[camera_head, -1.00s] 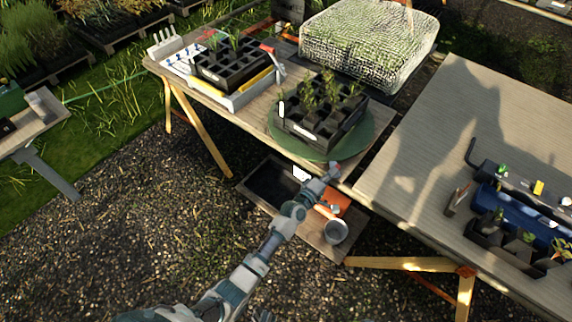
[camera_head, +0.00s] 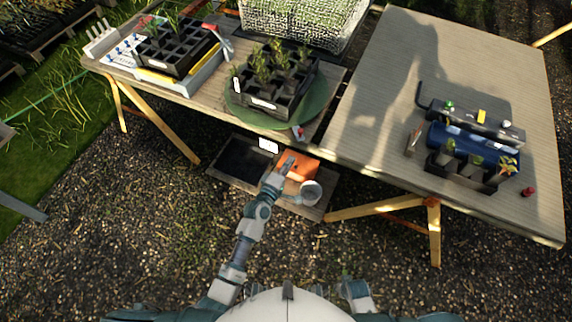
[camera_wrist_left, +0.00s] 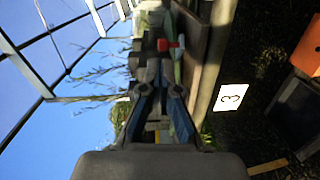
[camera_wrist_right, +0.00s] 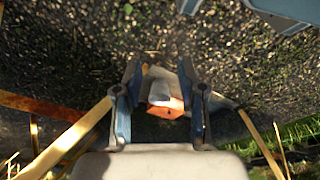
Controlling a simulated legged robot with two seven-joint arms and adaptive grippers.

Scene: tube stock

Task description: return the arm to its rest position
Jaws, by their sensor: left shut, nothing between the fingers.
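My left gripper (camera_head: 288,163) is shut and empty. In the head view it is just below the front edge of the potting table (camera_head: 205,102), in front of an orange box (camera_head: 303,165). In the left wrist view its fingers (camera_wrist_left: 160,80) are together, pointing toward the table side. My right gripper (camera_wrist_right: 160,80) shows in the right wrist view with its fingers apart, facing the gravel. A grey block and an orange patch show between and beyond them. In the head view only a short part of my right arm shows, low in the picture; its gripper is hidden.
A black tray of seedlings (camera_head: 265,102) stands on a green disc (camera_head: 318,103). A white card (camera_head: 268,145) marked 3 is at the table edge. A low shelf holds a watering can (camera_head: 308,192). A second table (camera_head: 400,60) stands right. Gravel before me is clear.

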